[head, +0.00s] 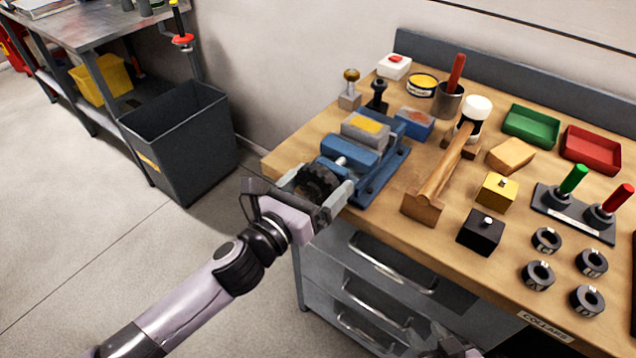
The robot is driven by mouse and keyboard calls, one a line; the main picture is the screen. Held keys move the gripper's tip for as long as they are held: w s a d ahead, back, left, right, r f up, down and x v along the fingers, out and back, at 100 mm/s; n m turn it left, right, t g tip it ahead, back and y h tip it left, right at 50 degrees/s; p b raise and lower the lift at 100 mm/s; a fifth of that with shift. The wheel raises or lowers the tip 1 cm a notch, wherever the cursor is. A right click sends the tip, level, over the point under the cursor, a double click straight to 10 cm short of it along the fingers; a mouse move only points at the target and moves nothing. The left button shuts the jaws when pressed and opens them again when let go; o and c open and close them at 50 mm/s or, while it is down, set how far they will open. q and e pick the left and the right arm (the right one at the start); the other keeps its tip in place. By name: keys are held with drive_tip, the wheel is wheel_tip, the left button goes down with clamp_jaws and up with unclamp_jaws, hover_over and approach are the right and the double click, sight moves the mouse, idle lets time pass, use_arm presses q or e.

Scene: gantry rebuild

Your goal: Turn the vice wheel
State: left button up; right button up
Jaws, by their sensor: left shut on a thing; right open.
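The blue vice (350,160) is mounted at the left front corner of the wooden workbench (385,240). Its black wheel (316,180) faces the front left, on a metal screw. My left gripper (322,190) is shut on the wheel, with one finger on each side of it. The gripper body hides part of the wheel's lower side. My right gripper (440,340) shows only partly at the bottom edge, low in front of the drawers; it is open and away from the vice.
Yellow (496,190) and black (480,232) blocks, several dark rings and green (531,126) and red (590,150) trays are further right. A dark bin (180,140) stands on the floor left.

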use_arm(q)
drive_tip(key=n, duration=0.3)
drive_tip(key=shift+n, duration=2.3)
drive_tip(key=o, duration=0.7)
drive_tip(key=shift+o, duration=0.2)
drive_tip(key=shift+s+a, duration=0.1)
drive_tip(key=v, duration=0.7)
drive_tip(key=shift+b, duration=0.35)
